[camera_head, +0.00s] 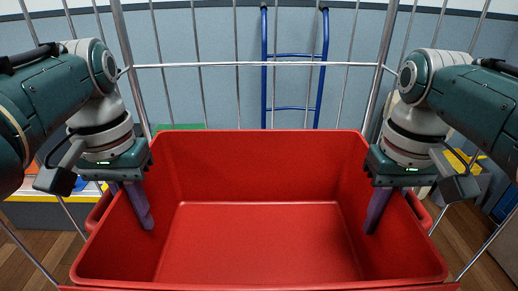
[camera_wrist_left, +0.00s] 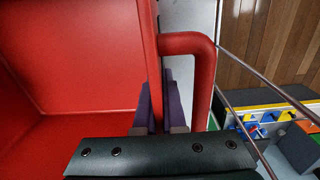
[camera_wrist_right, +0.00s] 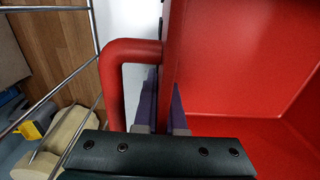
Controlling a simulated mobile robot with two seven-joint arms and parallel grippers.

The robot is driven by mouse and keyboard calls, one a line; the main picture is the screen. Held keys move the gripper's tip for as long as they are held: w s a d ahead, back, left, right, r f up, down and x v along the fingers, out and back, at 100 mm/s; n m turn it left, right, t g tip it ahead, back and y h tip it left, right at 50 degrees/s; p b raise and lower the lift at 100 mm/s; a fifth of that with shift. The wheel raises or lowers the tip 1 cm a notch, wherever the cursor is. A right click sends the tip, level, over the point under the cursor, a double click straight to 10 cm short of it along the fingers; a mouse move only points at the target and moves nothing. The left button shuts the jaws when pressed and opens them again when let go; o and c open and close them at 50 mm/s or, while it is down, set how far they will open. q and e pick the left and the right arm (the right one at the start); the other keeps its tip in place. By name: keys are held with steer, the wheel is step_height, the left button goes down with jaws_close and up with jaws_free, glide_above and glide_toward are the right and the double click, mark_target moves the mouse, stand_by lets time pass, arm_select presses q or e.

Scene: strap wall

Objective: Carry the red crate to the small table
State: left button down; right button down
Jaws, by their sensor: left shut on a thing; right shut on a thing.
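The red crate (camera_head: 260,240) is empty and fills the lower middle of the head view, with a loop handle on each side. My left gripper (camera_head: 143,212) is shut on its left side wall. In the left wrist view the fingers (camera_wrist_left: 163,105) straddle the wall beside the left handle (camera_wrist_left: 203,75). My right gripper (camera_head: 376,212) is shut on the right side wall. In the right wrist view its fingers (camera_wrist_right: 162,105) straddle the wall beside the right handle (camera_wrist_right: 116,85). The crate looks level. I cannot pick out the small table.
A wire frame of thin metal bars (camera_head: 255,64) stands close behind the crate and along both sides. Behind it a blue tubular rack (camera_head: 293,55) stands at a pale blue wall. Coloured objects lie at both sides, such as a yellow one (camera_head: 460,163). Wooden floor (camera_wrist_left: 262,35) shows beyond.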

arm_select(q)
steer(key=shift+r, duration=0.15)
stand_by(0.5)
step_height(320, 180, up, 5)
steer(key=p, duration=0.5)
stand_by(0.4)
